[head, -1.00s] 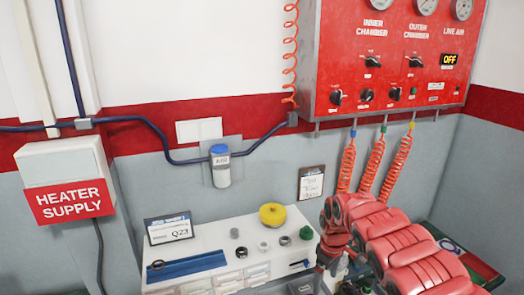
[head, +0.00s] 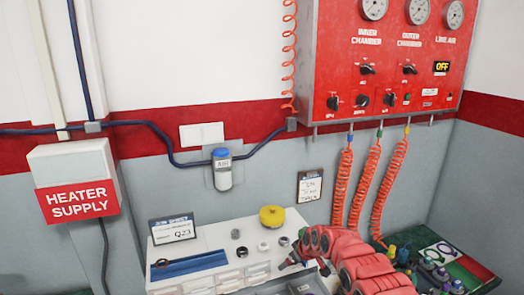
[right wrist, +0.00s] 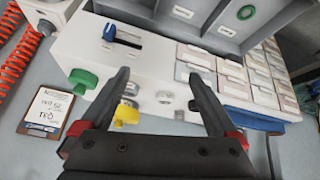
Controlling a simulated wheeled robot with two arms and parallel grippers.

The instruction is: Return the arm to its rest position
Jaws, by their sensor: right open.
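My right arm (head: 370,270) shows as red segments at the lower right of the head view, beside the white workbench (head: 215,246). My right gripper (head: 285,264) reaches over the bench's right end there. In the right wrist view my right gripper (right wrist: 162,85) is open and empty. My left gripper is in neither view.
Coiled hoses (head: 342,188) hang at right, above colored fittings (head: 440,270).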

